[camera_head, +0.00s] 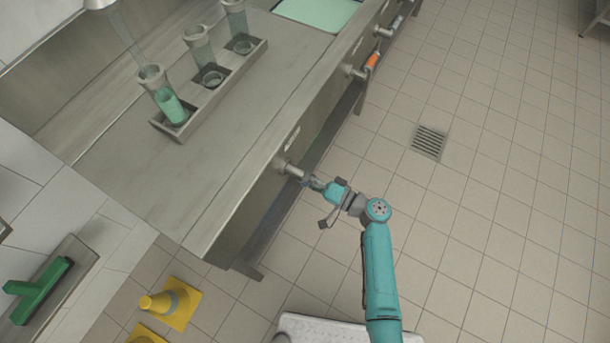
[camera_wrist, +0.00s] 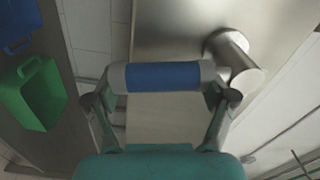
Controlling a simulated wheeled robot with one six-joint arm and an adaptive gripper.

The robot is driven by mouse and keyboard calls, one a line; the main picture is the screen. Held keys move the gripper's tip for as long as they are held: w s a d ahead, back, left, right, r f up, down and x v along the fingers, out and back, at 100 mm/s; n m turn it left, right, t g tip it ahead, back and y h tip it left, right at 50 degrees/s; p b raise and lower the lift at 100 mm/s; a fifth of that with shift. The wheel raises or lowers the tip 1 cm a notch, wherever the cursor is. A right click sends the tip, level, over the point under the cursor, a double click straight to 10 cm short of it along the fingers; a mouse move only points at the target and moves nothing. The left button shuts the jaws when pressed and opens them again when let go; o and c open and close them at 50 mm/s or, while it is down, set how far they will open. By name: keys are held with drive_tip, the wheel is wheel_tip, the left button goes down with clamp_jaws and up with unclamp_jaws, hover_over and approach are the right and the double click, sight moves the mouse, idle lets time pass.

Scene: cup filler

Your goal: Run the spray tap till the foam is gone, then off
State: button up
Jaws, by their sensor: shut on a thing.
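My gripper (camera_head: 314,184) is at the near tap (camera_head: 284,165) on the counter's front. In the wrist view my gripper (camera_wrist: 163,95) is shut on the tap's blue-sleeved handle (camera_wrist: 163,77), which lies crosswise between the fingers. The metal tap body (camera_wrist: 236,60) is to its right. I cannot tell which tap is the spray tap. A clear stream or tube (camera_head: 126,36) runs down from a spout (camera_head: 98,4) to the nearest tall glass (camera_head: 168,103), which holds green liquid. No foam can be made out clearly. A pale green basin (camera_head: 318,12) shows at the top.
Two more glasses (camera_head: 198,45) (camera_head: 237,18) stand in the wooden rack (camera_head: 222,82). An orange-handled tap (camera_head: 371,62) and another tap (camera_head: 384,32) are farther along the counter. Yellow cones (camera_head: 172,303) stand lower left. The tiled floor right of my arm is clear around a drain (camera_head: 429,141).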

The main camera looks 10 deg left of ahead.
drive_tip(key=o, duration=1.5)
drive_tip(key=shift+o, duration=0.2)
drive_tip(key=shift+d, duration=0.1)
drive_tip(key=v, duration=1.1)
drive_tip(key=shift+s+d, duration=0.15)
drive_tip(key=shift+d, duration=0.25)
